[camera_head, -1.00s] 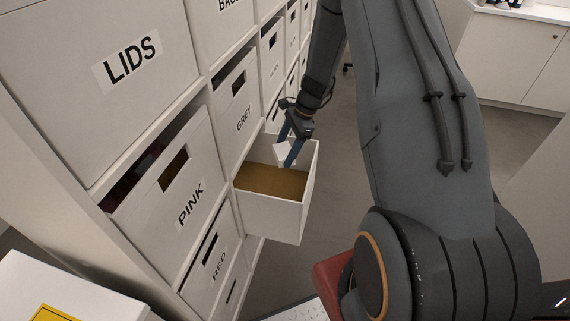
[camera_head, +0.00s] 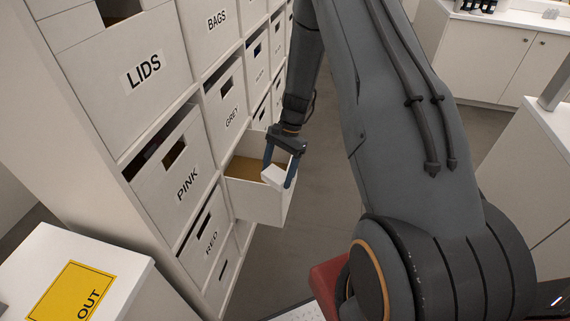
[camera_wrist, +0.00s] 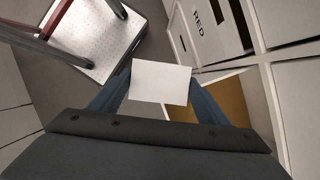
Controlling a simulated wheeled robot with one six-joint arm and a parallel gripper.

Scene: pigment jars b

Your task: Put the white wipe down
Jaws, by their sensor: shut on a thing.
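The white wipe (camera_head: 274,176) is a small white block-like piece between the fingers of my gripper (camera_head: 280,170). In the wrist view the wipe (camera_wrist: 160,82) shows as a flat white rectangle, with the blue fingers of my gripper (camera_wrist: 160,95) shut on it from both sides. My gripper points down and holds the wipe over the right part of an open drawer (camera_head: 258,207) with a brown bottom. The wrist view shows part of that drawer's brown bottom (camera_wrist: 222,98) to the right of the wipe.
Labelled drawers stand around it: LIDS (camera_head: 110,70), PINK (camera_head: 165,185), GREY (camera_head: 228,95) and RED (camera_head: 210,250). A white surface with a yellow OUT sign (camera_head: 75,292) is at lower left. A counter (camera_head: 490,55) stands at the back right. Grey floor (camera_head: 340,180) is clear beside the drawer.

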